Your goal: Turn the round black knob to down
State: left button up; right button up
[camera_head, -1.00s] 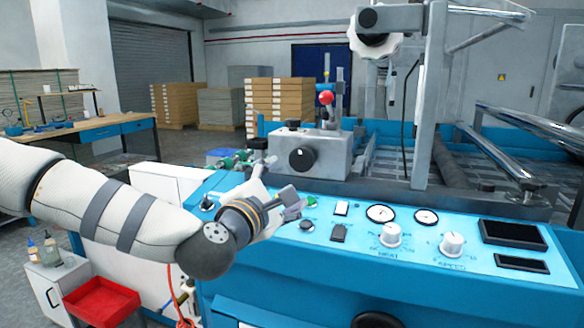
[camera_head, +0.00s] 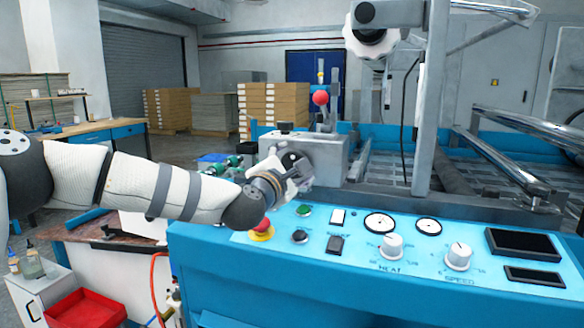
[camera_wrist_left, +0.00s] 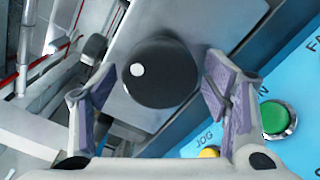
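The round black knob (camera_head: 289,159) sits on the front of the grey metal box (camera_head: 328,156) and is partly hidden by my left gripper in the head view. In the left wrist view the knob (camera_wrist_left: 168,78) shows whole, with a white dot on the left side of its face. My left gripper (camera_head: 298,172) is open at the knob, one finger on each side. My right gripper is not in view.
Below the box, the blue control panel (camera_head: 330,262) carries a red emergency button (camera_head: 262,229), a green button (camera_head: 304,210), a small black knob (camera_head: 300,236), switches, gauges and two white dials. A red-topped lever (camera_head: 320,98) stands behind the box.

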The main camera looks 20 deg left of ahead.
pick_arm(q)
jog(key=c, duration=0.9)
jog(key=shift+r, duration=0.1)
